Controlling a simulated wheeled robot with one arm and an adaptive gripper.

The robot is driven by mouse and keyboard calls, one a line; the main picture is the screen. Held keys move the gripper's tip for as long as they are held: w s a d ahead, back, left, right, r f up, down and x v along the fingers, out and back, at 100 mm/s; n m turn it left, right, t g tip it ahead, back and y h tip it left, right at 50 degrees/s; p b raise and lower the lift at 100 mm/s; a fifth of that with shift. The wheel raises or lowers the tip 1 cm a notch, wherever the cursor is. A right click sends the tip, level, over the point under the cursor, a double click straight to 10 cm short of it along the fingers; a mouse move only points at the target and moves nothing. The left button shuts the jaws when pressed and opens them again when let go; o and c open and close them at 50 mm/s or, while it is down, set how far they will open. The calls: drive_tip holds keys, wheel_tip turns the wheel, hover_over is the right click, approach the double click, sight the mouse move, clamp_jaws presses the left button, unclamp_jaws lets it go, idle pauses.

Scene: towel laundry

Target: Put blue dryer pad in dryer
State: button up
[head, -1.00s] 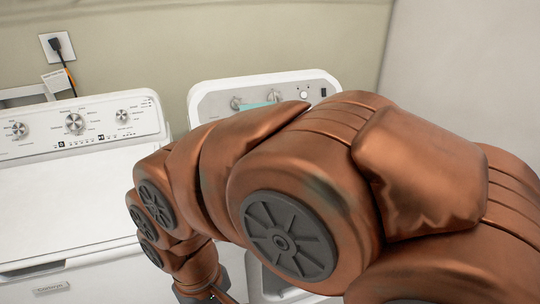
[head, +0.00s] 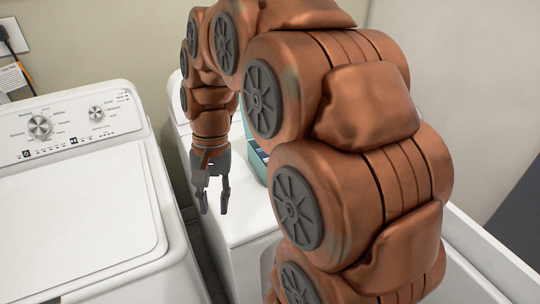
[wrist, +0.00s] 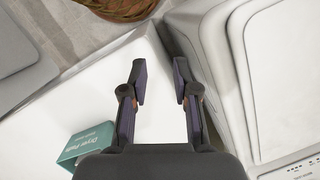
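The teal dryer pad box, labelled "Dryer Pads" (wrist: 86,146), lies on the white top of the dryer (wrist: 60,110) at the lower left of the wrist view. In the head view a sliver of the teal box (head: 256,162) shows behind my arm, on the dryer top (head: 238,222). My gripper (head: 212,208) points down above the dryer's left side, left of the box. In the wrist view its two fingers (wrist: 160,76) are apart, with nothing between them. The dryer's door and opening are hidden or cannot be made out.
A white washer (head: 80,215) with a closed lid stands left of the dryer, with a narrow gap between them. A brown wicker item (wrist: 122,8) is at the top of the wrist view. My arm covers much of the head view.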

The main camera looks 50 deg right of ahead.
drive_tip(key=w+d+r+m+t+y, duration=0.1)
drive_tip(key=w+d+m, duration=0.3)
drive_tip(key=d, duration=0.3)
drive_tip(key=w+d+m+y, duration=0.1)
drive_tip(key=w+d+m, duration=0.25)
drive_tip(key=d, duration=0.35)
drive_tip(key=d+m, duration=0.2)
drive_tip(key=d, duration=0.3)
drive_tip(key=d+m+t, duration=0.1)
drive_tip(key=d+m, duration=0.1)
drive_tip(key=d, duration=0.3)
drive_tip(key=d+f+m+t+b, duration=0.1)
drive_tip(key=d+m, duration=0.1)
drive_tip(key=d, duration=0.3)
drive_tip(key=shift+w+f, duration=0.1)
drive_tip(key=shift+w, duration=0.2)
drive_tip(key=shift+p+x, duration=0.7)
drive_tip(key=shift+x, duration=3.15)
drive_tip(key=shift+s, duration=0.15)
drive_tip(key=shift+c, duration=0.4)
drive_tip(key=c, duration=0.5)
drive_tip(key=shift+o, duration=0.2)
